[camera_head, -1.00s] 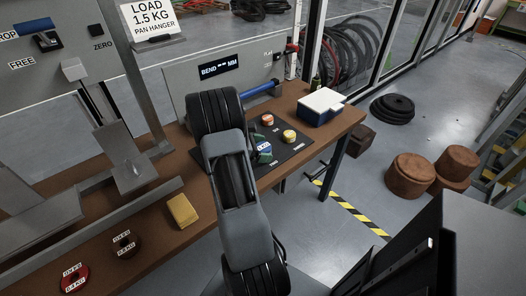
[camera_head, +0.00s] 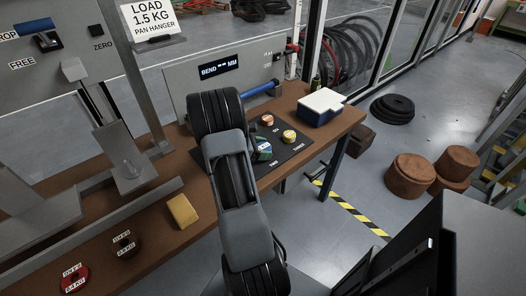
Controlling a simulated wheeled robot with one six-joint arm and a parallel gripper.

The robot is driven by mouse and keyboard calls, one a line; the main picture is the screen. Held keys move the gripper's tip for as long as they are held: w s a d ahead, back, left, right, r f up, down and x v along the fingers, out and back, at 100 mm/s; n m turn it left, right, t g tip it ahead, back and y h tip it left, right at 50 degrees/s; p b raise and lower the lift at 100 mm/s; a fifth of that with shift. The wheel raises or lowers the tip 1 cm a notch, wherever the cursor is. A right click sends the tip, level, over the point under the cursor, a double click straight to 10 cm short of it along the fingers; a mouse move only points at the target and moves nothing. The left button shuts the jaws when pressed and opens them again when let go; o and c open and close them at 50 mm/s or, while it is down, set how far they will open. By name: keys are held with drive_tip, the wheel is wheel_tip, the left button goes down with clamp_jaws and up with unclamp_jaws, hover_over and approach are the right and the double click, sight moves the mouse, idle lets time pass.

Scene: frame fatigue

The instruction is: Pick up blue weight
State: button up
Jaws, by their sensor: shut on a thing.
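The blue weight (camera_head: 263,147), with a pale label and some green on it, shows just right of my arm over the dark mat. My arm hides its left part, and I cannot tell whether it touches the mat. My gripper (camera_head: 260,153) is mostly hidden behind my arm; it is at the blue weight and shut on it. An orange-red weight (camera_head: 267,120) and a yellow weight (camera_head: 289,136) sit on the mat (camera_head: 297,152) behind and to the right.
The grey test rig (camera_head: 60,120) rises at left.

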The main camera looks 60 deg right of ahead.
drive_tip(key=c, duration=0.3)
drive_tip(key=shift+r, duration=0.1)
drive_tip(key=shift+c, duration=0.4)
